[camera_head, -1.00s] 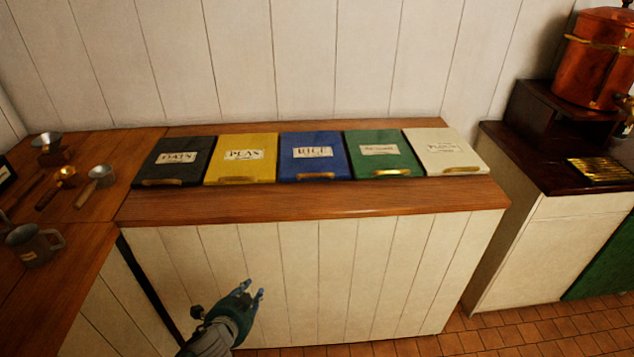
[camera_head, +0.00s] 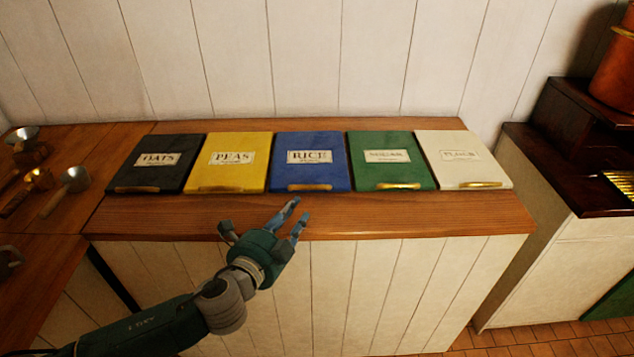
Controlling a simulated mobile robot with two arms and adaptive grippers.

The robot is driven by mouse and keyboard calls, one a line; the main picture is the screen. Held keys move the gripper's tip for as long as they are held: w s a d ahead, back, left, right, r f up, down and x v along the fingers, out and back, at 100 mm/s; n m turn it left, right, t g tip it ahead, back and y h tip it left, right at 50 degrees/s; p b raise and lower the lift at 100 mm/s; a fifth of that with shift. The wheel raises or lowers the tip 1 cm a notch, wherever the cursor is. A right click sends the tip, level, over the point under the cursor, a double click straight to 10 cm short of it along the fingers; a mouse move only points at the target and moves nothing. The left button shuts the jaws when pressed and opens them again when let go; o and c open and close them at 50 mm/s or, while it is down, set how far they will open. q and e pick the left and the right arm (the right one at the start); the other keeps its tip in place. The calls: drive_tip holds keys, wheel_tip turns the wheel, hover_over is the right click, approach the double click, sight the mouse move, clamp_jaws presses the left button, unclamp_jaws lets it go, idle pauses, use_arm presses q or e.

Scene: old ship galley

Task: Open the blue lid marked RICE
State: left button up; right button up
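The blue lid (camera_head: 310,170) marked RICE lies shut in the middle of a row of lids on the wooden counter. Its brass handle (camera_head: 308,187) runs along its front edge. My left gripper (camera_head: 297,217) is open and empty, just in front of the blue lid's handle and apart from it, with its fingers pointing up and right toward the lid. My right gripper is not in view.
A black OATS lid (camera_head: 158,160) and yellow PEAS lid (camera_head: 232,160) lie left of the blue one; a green lid (camera_head: 388,163) and white lid (camera_head: 462,160) lie right. Metal scoops (camera_head: 72,182) lie on the left counter. The wooden front ledge (camera_head: 420,215) is clear.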

use_arm(q)
drive_tip(key=shift+w+d, duration=0.15)
drive_tip(key=shift+w, duration=0.25)
drive_tip(key=x, duration=0.5)
drive_tip(key=shift+w+d+p, duration=0.15)
drive_tip(key=shift+w+p, duration=0.05)
drive_tip(key=shift+p, duration=0.2)
drive_tip(key=x, duration=0.2)
drive_tip(key=shift+w+d+f, duration=0.1)
drive_tip(key=shift+w, duration=0.2)
drive_tip(key=shift+w+d+f, duration=0.1)
drive_tip(key=shift+w+d, duration=0.1)
drive_tip(key=shift+w, duration=0.35)
drive_tip(key=c, duration=0.6)
clamp_jaws()
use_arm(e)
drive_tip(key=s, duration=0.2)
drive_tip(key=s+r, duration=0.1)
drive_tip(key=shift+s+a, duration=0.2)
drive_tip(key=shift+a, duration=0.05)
